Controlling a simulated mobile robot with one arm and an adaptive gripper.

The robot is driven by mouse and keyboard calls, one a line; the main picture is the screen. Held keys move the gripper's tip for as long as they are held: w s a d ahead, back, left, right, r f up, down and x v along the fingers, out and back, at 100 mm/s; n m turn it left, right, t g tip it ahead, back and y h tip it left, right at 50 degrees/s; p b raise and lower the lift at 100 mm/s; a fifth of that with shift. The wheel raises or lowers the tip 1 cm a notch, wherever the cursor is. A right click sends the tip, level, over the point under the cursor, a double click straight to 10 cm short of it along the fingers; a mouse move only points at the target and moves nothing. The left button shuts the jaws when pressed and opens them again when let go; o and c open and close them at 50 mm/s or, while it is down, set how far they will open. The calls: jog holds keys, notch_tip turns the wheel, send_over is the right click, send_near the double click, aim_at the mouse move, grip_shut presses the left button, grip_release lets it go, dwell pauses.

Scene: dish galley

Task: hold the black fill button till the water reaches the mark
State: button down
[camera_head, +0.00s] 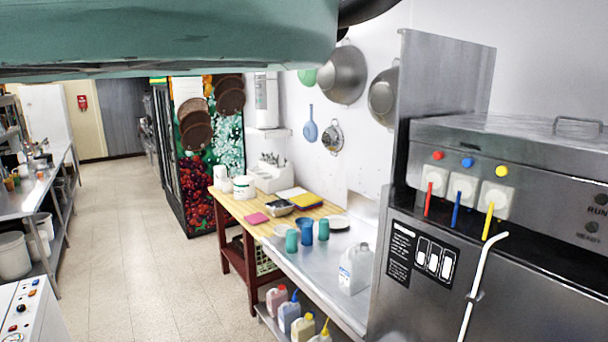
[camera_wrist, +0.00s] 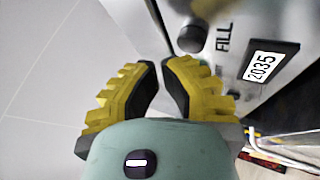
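The black fill button (camera_wrist: 192,38) is a round black knob on a grey metal panel (camera_wrist: 226,82), beside the word FILL, in the wrist view. My gripper (camera_wrist: 159,66), with ribbed yellow fingers and dark inner pads, points towards the panel. Its tips are a little apart with nothing between them. They appear below and left of the button in the picture, with a visible gap; I cannot tell the depth. A display (camera_wrist: 263,66) near the label reads 20:35. No water or level mark is recognisable in either view. My gripper is outside the head view.
In the head view a steel machine (camera_head: 440,250) stands at right, with red, blue and yellow levers. A steel counter (camera_head: 318,268) holds a jug (camera_head: 354,268) and cups. A white panel with buttons (camera_head: 22,312) is at lower left. The tiled floor (camera_head: 135,235) is clear.

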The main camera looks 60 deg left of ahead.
jog(key=shift+s+d, duration=0.1)
jog(key=shift+s, duration=0.15)
jog(key=s, duration=0.4)
jog(key=shift+s, duration=0.4)
